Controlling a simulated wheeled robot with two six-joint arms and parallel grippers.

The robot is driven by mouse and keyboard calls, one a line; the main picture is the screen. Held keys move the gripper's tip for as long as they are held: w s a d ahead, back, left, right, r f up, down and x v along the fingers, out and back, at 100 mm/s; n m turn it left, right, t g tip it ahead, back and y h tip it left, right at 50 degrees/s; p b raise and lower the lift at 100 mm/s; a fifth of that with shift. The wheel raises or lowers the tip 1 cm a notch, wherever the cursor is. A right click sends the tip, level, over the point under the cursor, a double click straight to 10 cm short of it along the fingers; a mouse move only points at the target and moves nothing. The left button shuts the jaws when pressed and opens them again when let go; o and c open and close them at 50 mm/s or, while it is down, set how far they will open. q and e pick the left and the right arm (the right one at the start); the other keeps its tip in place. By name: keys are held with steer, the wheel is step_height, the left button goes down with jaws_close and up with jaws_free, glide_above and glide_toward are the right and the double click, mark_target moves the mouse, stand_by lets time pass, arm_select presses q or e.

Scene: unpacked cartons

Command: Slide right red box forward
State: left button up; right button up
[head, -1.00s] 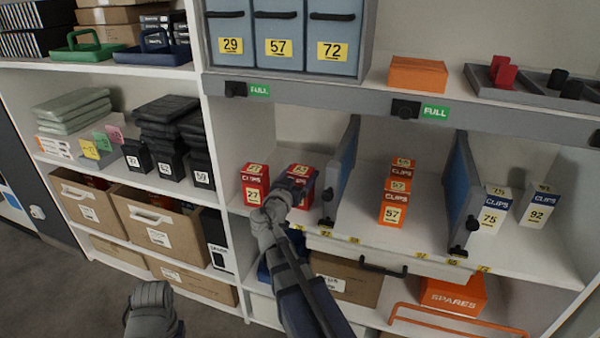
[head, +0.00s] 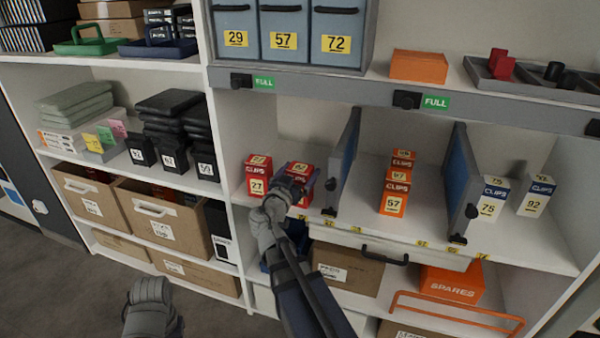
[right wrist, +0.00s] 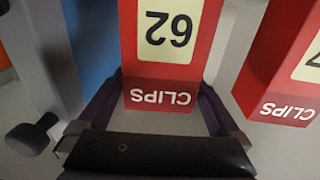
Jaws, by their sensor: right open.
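Two red CLIPS boxes stand on the middle shelf. The right red box (head: 307,175), labelled 62, is partly hidden by my right gripper in the head view. The left red box (head: 257,177), labelled 27, is beside it. In the right wrist view, the right box (right wrist: 165,55) appears upside down between the open fingers of my right gripper (right wrist: 163,92), one on each side. A gap shows between the left finger and the box; contact on the right is unclear. The left box (right wrist: 285,75) is beyond the right finger.
A blue-grey divider (head: 343,165) stands close right of the right box. Orange boxes (head: 393,200) are beyond it, then another divider (head: 460,185) and white-blue boxes (head: 490,200). A white upright (head: 220,150) is left of the red boxes.

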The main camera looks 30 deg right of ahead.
steer(key=shift+a, duration=0.1)
steer(key=v, duration=0.7)
steer(key=shift+s+a, duration=0.25)
steer(key=s+a+f+n+g+y, duration=0.3)
steer(key=a+f, duration=0.3)
steer(key=f, duration=0.2)
steer(key=s+a+f+n+g+y, duration=0.35)
steer(key=a+f, duration=0.25)
steer(key=f, duration=0.2)
steer(key=s+a+f+n+g+y, duration=0.2)
steer(key=s+a+f+n+y, duration=0.15)
steer(key=a, duration=0.35)
steer(key=s+a+f+n+g+y, duration=0.25)
steer(key=s+a+n, duration=0.2)
steer(key=a, duration=0.35)
step_height(320, 180, up, 29)
steer(key=s+p, duration=0.1)
steer(key=p, duration=2.8)
steer(key=shift+s+a+y, duration=0.2)
steer(key=shift+a+y, duration=0.15)
steer(key=shift+a, duration=0.1)
